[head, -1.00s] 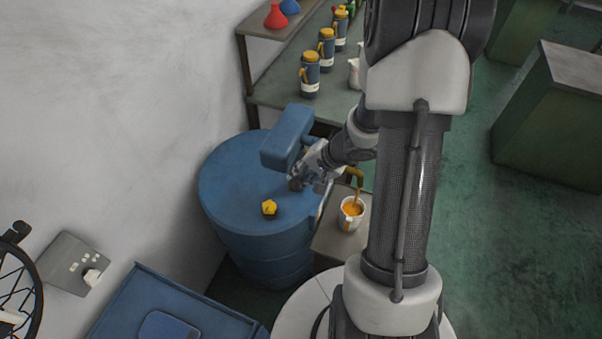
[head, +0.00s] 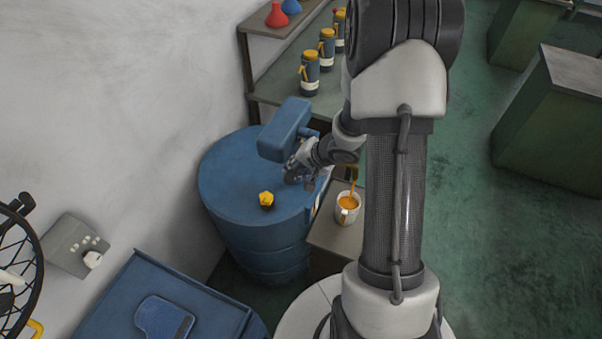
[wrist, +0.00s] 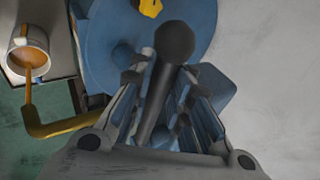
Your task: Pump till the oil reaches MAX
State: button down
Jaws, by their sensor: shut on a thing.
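The blue drum (head: 230,180) carries a blue pump (head: 285,130) on its top. My gripper (head: 298,172) is at the pump, over the drum's right side. In the wrist view, its fingers (wrist: 158,98) are shut on a dark pump handle (wrist: 160,85) with a round knob on its end. A yellow spout (wrist: 55,127) pours an orange oil stream into a white jug (wrist: 28,45). In the head view, the jug (head: 346,217) stands upright on a low stand right of the drum, with orange oil inside. I cannot read a MAX mark.
A yellow cap (head: 267,200) sits on the drum lid. A shelf (head: 270,90) with several dark, yellow-topped cans stands behind. A blue bin (head: 190,300) is at front left.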

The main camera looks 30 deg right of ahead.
jog(key=shift+a+f, duration=0.1)
jog(key=shift+f, duration=0.4)
jog(key=shift+r, duration=0.15)
jog(key=c, duration=1.5)
grip_release()
jog(key=v, duration=1.2)
